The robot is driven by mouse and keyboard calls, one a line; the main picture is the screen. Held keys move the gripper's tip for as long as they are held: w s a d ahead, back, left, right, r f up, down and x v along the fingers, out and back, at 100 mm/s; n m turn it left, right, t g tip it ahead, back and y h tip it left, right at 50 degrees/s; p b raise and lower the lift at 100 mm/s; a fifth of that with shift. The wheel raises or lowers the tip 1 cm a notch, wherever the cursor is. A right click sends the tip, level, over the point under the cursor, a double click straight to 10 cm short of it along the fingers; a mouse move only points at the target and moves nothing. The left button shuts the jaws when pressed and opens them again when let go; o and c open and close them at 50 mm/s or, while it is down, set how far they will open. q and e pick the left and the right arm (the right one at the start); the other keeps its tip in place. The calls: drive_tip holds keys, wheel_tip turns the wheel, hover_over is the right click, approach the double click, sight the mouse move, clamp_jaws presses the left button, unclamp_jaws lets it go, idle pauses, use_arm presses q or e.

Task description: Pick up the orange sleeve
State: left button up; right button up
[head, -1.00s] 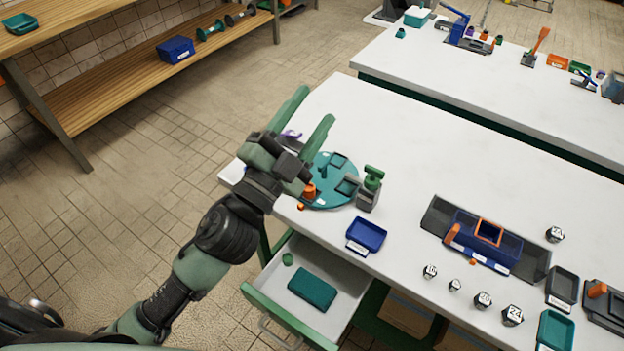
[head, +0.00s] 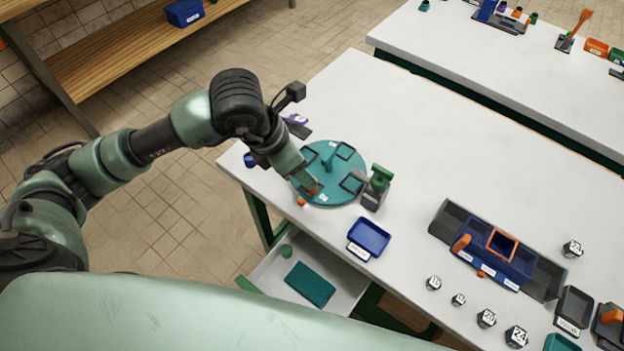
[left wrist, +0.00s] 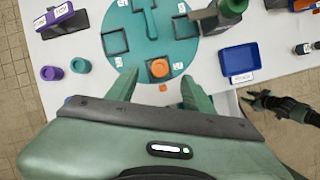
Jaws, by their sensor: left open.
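The orange sleeve (left wrist: 159,68) sits on the near part of the round teal turntable (left wrist: 150,20), within a dark square frame. In the head view the sleeve (head: 312,188) is partly hidden by my left gripper (head: 303,182). In the left wrist view my left gripper (left wrist: 158,92) is open, its two green fingers pointing toward the sleeve from either side of it, with nothing between them. A black gripper, seemingly my right gripper (left wrist: 258,101), shows at the right of the left wrist view; its jaw state is unclear.
A smaller orange piece (left wrist: 163,88) lies just off the turntable's near edge. A green-topped tool (head: 379,186) stands right of the turntable. A blue tray (head: 369,237) lies nearer the front edge. Purple (left wrist: 51,73) and teal (left wrist: 81,65) sleeves stand left. An open drawer (head: 340,298) is below.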

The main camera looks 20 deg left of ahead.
use_arm(q)
drive_tip(key=p+x, duration=0.1)
drive_tip(key=x, duration=0.4)
drive_tip(key=shift+f+p, duration=0.3)
drive_tip(key=shift+f, duration=0.35)
clamp_jaws()
